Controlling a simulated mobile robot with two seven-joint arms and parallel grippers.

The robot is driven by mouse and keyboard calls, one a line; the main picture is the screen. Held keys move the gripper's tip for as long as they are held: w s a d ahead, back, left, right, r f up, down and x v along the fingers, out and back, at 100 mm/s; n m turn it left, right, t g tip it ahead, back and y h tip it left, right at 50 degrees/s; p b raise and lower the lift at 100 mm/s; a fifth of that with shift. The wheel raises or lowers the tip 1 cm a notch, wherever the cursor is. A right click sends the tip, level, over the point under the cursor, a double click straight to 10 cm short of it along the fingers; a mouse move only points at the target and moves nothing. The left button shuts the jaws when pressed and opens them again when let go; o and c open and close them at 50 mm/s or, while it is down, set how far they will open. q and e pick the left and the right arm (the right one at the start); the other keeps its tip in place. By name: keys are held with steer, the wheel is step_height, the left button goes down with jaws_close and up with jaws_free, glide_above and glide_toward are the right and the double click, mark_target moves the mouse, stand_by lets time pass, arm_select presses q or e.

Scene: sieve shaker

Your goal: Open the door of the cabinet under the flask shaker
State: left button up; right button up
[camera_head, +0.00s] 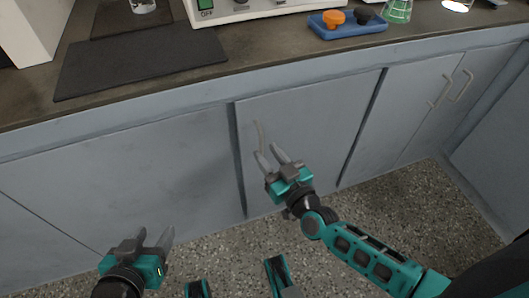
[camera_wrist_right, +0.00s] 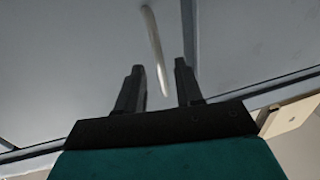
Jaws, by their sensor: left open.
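The cabinet door (camera_head: 318,125) is a grey-blue panel, shut, below a white machine with a green switch (camera_head: 250,8), only partly in view. Its slim pale handle (camera_head: 260,133) stands upright near the door's left edge. My right gripper (camera_head: 267,151) is open at the handle's lower end. In the right wrist view, the handle (camera_wrist_right: 154,45) runs between the two fingers of my right gripper (camera_wrist_right: 159,68), and no clear contact shows. My left gripper (camera_head: 157,232) is open and empty, low at the left, apart from the cabinet fronts.
The dark worktop (camera_head: 240,55) overhangs the cabinets and holds a black mat (camera_head: 140,65) and a blue tray (camera_head: 347,30) with orange and black items. Another door pair with handles (camera_head: 460,85) is at the right. The speckled floor (camera_head: 390,215) in front is clear.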

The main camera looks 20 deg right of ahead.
steer(key=shift+x, duration=1.15)
jaws_close()
stand_by(0.6)
